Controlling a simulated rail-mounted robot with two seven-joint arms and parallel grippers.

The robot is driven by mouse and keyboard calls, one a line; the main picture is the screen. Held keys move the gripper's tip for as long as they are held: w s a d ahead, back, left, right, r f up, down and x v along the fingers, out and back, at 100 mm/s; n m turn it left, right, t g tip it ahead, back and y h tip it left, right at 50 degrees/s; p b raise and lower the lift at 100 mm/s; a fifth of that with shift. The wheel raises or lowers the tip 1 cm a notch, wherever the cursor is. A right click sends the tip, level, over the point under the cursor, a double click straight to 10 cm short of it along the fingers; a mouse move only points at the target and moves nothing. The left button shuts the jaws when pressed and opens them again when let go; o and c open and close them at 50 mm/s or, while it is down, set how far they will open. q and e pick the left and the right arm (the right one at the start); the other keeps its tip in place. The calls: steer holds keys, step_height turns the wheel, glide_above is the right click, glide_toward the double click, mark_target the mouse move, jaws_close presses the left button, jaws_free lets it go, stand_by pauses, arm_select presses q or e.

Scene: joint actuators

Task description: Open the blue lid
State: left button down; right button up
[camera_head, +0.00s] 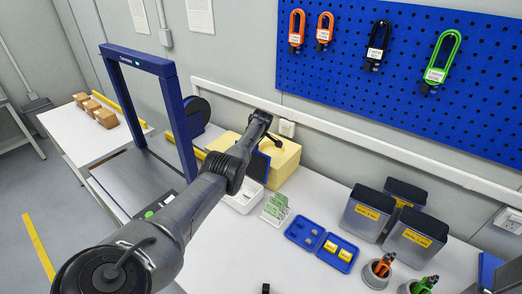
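My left arm reaches from the bottom left to the back of the table. My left gripper (268,143) is by the yellow block, above the white box, and its dark fingers are too small to tell open from shut. A dark blue panel, seemingly the blue lid (258,167), stands steeply raised at the back of the white box (243,200). My arm hides part of the lid and box, and I cannot tell whether the gripper touches the lid. My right gripper is not clearly in view.
A yellow block (286,160) stands behind the box. Green cards in a rack (276,207), a blue tray (303,232) and grey bins (367,212) are to the right. A blue frame (184,125) stands left. The front middle of the table is largely clear.

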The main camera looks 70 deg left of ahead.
arm_select(q)
steer(key=shift+a+f, duration=0.1)
steer(key=shift+f, duration=0.05)
stand_by(0.3)
steer(key=c, duration=1.2)
jaws_free()
steer(key=shift+c, duration=0.2)
steer(key=shift+p+v, duration=0.65)
steer(key=shift+v, duration=0.1)
steer(key=shift+p+v, duration=0.95)
steer(key=shift+v, duration=0.15)
steer(key=p+v, duration=0.1)
steer(key=v, duration=0.9)
